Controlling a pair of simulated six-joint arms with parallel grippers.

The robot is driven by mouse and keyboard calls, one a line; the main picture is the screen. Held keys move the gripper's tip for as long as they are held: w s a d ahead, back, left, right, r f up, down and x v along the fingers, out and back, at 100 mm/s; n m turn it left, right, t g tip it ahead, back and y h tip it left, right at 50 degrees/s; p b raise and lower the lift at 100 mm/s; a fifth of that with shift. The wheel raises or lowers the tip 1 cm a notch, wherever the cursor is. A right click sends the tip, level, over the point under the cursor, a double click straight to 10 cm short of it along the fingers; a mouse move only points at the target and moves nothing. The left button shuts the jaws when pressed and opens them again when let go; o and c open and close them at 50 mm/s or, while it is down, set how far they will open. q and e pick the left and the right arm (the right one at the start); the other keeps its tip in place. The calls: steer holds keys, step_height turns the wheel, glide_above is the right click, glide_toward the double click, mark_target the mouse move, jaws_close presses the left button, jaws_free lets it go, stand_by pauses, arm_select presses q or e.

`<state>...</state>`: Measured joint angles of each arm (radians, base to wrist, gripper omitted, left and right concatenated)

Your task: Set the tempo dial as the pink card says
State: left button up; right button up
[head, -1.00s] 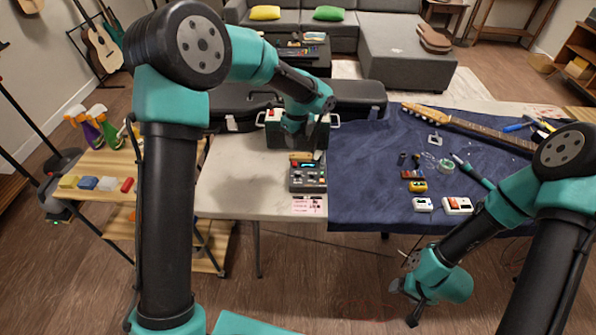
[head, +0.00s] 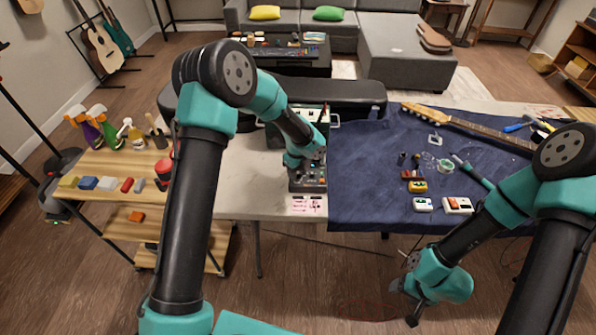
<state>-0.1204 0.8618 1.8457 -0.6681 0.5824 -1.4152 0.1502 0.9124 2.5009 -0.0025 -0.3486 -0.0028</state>
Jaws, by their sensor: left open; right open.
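The dark pedal unit with knobs (head: 309,184) sits near the front edge of the pale table. The pink card (head: 306,204) lies just in front of it; its writing is too small to read. My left gripper (head: 312,166) is over the unit from above and hides much of its top, including the display and some knobs. I cannot tell whether its fingers touch a knob. The tempo dial cannot be picked out. My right gripper (head: 408,288) is open and empty, low in front of the table, away from the unit.
A dark case (head: 279,136) stands behind the unit. On the blue cloth (head: 360,190) to the right lie small pedals (head: 422,204), tools and a guitar neck (head: 470,128). A wooden cart (head: 110,165) with bottles and blocks stands at left.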

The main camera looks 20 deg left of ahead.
arm_select(q)
steer(key=shift+f, duration=0.1)
steer(key=shift+c, duration=0.4)
jaws_close()
steer(key=shift+n, duration=0.4)
steer(key=n, duration=1.1)
stand_by(0.4)
